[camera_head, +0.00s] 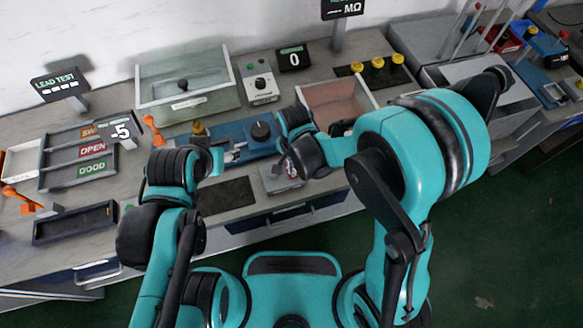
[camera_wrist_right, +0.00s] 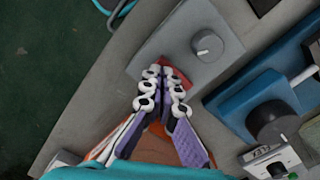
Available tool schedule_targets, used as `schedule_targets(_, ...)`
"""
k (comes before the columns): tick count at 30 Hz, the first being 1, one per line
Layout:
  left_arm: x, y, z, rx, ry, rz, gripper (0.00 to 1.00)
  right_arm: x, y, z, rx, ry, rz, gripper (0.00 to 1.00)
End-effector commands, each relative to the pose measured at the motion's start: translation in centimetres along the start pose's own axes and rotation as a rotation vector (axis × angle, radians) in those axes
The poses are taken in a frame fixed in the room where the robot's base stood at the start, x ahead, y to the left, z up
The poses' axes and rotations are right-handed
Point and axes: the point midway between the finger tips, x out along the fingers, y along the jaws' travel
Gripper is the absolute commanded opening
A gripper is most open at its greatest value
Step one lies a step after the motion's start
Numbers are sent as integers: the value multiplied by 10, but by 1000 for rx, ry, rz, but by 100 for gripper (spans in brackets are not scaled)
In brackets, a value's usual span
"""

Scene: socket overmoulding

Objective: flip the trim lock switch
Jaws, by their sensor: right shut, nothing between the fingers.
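A light grey box with a round grey knob (camera_wrist_right: 208,44) stands on the bench in the right wrist view. A small red part (camera_wrist_right: 178,76), which looks like the trim lock switch, sits at its near edge, partly hidden by my fingers. My right gripper (camera_wrist_right: 165,74) is shut and empty, its fingertips at the red part; I cannot tell whether they touch. In the head view the box (camera_head: 283,184) is partly covered by my right gripper (camera_head: 291,166). My left gripper (camera_head: 216,160) is near the blue fixture, its fingers not clear.
A blue fixture (camera_head: 205,136) with a black knob (camera_head: 261,131) lies behind the box. A pink-lined bin (camera_head: 335,97), a clear-walled bin (camera_head: 183,104) and a counter display (camera_head: 292,58) stand farther back. A dark mat (camera_head: 226,195) lies left of the box.

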Motion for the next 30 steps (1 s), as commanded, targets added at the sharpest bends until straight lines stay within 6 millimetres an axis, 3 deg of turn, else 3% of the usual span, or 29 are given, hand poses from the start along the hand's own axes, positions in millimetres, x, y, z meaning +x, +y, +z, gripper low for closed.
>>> schedule_targets(8,-3,0,-2,0,0,0,56,-4,0,0,0,0,0,0)
schedule_targets(30,-40,0,-28,0,0,0,56,-66,0,0,0,0,0,0)
